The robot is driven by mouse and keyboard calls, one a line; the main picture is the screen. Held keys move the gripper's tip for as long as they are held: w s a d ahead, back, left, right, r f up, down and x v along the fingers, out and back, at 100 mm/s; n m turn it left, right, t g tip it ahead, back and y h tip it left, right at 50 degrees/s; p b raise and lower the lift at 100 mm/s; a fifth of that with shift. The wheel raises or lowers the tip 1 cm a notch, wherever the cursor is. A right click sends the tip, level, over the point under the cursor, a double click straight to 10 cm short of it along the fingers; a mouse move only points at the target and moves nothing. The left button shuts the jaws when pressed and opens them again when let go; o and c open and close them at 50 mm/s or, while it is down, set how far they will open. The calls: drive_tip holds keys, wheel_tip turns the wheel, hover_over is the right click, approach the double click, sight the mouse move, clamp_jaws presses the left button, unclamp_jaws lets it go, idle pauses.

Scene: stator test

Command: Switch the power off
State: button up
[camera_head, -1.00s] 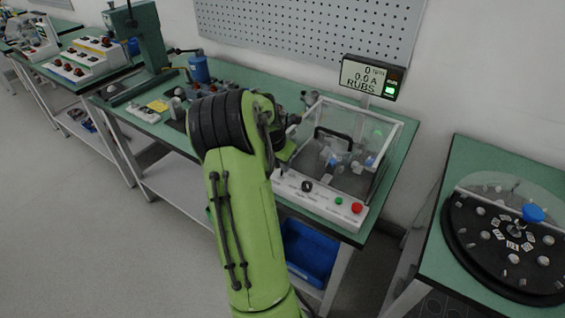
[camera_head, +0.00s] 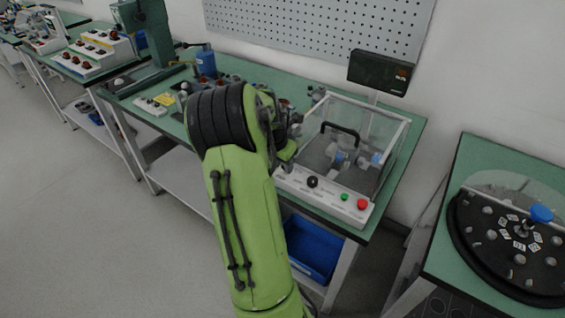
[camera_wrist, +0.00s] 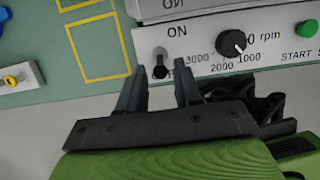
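The white control panel (camera_head: 328,196) runs along the front of the clear test box; it also shows in the wrist view (camera_wrist: 204,62). The power toggle switch (camera_wrist: 160,62) sits below an ON label at the panel's left, its dark lever pointing down in the picture. My gripper (camera_wrist: 155,70) is open and empty, with its two fingers apart just below the toggle; contact cannot be told. In the head view my arm hides the gripper and toggle. The display (camera_head: 378,73) above the box is dark except for a small red light.
The panel also has a black speed knob (camera_wrist: 231,43), a green START button (camera_wrist: 306,28) and a red button (camera_head: 362,204). A clear-lidded test box (camera_head: 350,150) stands behind it. A turntable bench (camera_head: 455,262) is at the right, and a blue bin (camera_head: 312,250) sits below.

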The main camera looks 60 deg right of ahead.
drive_tip(key=p+v, duration=0.4)
drive_tip(key=v, duration=0.2)
drive_tip(key=shift+p, duration=0.3)
idle(0.4)
